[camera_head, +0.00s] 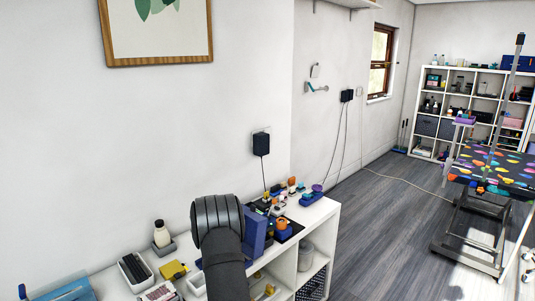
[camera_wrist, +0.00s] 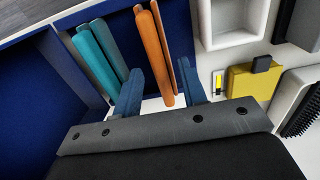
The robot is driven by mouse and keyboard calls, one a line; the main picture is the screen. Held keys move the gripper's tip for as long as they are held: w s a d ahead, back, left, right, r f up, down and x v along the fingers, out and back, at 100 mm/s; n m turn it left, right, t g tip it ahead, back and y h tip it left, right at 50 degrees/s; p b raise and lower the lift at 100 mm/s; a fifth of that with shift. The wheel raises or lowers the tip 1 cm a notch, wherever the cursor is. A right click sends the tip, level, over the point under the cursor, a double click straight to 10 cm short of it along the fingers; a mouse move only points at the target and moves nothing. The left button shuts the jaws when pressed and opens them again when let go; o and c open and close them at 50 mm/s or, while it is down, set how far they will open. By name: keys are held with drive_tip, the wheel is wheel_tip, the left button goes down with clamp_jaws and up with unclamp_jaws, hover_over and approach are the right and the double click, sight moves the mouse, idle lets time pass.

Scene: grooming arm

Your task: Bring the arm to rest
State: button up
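In the wrist view my gripper (camera_wrist: 160,70) shows two blue fingers standing apart. An orange long-handled tool (camera_wrist: 153,50) shows in the gap between them, with space on both sides. I cannot tell how far beyond the fingertips it is. Teal tools (camera_wrist: 98,50) stand left of the left finger, by a dark blue holder (camera_wrist: 45,75). In the head view my dark grey arm rises at the lower middle and hides the gripper.
A white tray (camera_wrist: 233,42) is close by. A grooming table (camera_head: 495,172) stands right, across open floor.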

drive_tip(key=shift+f, duration=0.85)
drive_tip(key=shift+r, duration=0.1)
wheel_tip(320, 180, up, 17)
wheel_tip(320, 180, down, 17)
drive_tip(key=shift+r, duration=0.2)
drive_tip(key=shift+w+r, duration=0.1)
drive_tip(key=shift+r, duration=0.05)
wheel_tip(320, 180, up, 8)
drive_tip(key=shift+r, duration=0.1)
